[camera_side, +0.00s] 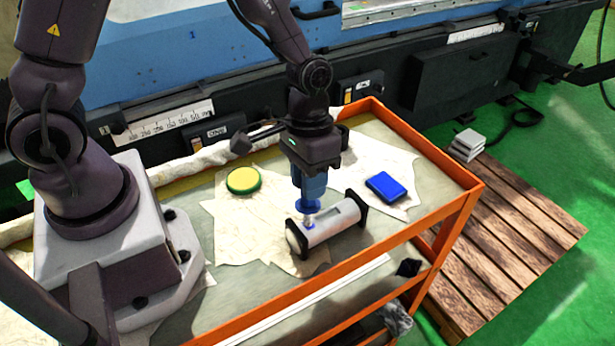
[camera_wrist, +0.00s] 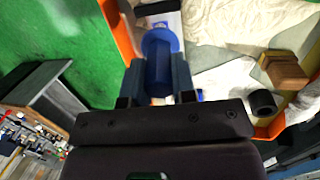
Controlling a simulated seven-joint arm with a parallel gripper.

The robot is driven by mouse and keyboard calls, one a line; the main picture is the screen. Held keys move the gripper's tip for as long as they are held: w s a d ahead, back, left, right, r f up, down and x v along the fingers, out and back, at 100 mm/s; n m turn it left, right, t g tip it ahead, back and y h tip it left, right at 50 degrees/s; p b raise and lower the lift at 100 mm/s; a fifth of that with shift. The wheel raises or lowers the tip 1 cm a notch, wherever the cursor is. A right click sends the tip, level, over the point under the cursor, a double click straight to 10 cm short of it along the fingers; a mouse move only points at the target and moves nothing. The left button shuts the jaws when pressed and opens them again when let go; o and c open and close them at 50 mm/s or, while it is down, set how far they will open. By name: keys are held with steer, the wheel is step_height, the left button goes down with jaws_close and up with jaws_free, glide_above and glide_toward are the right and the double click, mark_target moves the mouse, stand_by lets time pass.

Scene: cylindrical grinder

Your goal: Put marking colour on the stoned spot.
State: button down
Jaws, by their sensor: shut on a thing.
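My gripper (camera_side: 309,180) points down over the cart and is shut on a blue-handled tool (camera_side: 310,204) with a wide blue disc and a pale tip below it. The tool's disc and handle also show between the fingers in the wrist view (camera_wrist: 159,50). The tip is at the left part of a light grey cylinder (camera_side: 328,222) lying between black end supports. Blue shows on the cylinder right at the tip; whether the tip touches is hard to tell. A greyish patch shows right of the tip. A blue pad (camera_side: 386,187) lies to the right on the cloth.
A round yellow-and-green tin (camera_side: 243,181) lies left on the cloth. The cart has a raised orange rim (camera_side: 425,150). The blue and black machine (camera_side: 200,50) stands behind.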

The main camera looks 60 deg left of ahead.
steer(key=shift+s+d+v, duration=0.1)
steer(key=shift+d+v, duration=0.05)
steer(key=shift+v, duration=0.85)
steer(key=shift+s+d+v, duration=0.1)
steer(key=shift+d+v, duration=0.1)
steer(key=shift+v, duration=0.75)
steer(key=shift+s+d+v, duration=0.1)
steer(key=shift+d+v, duration=0.05)
steer(key=shift+v, duration=0.85)
steer(key=shift+r, duration=0.1)
